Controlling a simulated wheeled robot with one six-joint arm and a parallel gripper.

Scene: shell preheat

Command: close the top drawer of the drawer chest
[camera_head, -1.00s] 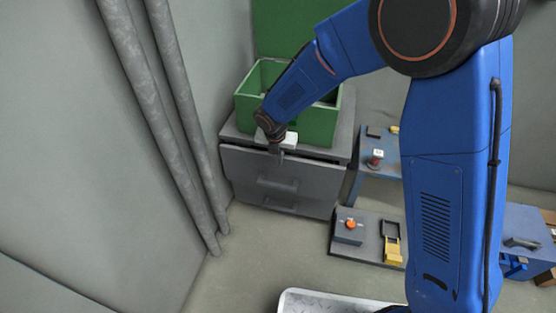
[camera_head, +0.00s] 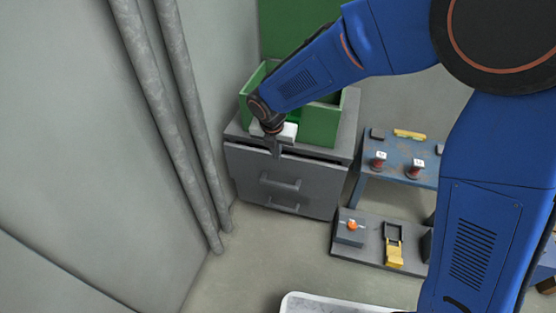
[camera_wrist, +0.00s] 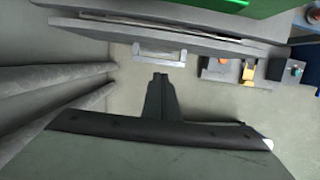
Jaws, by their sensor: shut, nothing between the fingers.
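The grey drawer chest (camera_head: 340,150) stands against the back wall. Its top drawer (camera_head: 244,165) has a bar handle (camera_head: 281,183) on its front. A narrow dark gap shows between the chest top and the drawer front, so the drawer appears to stand slightly out. My gripper (camera_head: 276,152) is shut and empty, pointing down near the upper edge of the drawer front. In the wrist view the shut fingertips (camera_wrist: 160,76) lie just below the handle (camera_wrist: 158,53). I cannot tell whether they touch the drawer.
A green open box (camera_head: 320,122) sits on the chest. To the right are a blue table (camera_head: 400,172) with small red-and-white parts and a low grey board (camera_head: 372,251) with an orange knob and yellow latch. Pipes (camera_head: 165,120) run along the left wall. Floor before the chest is clear.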

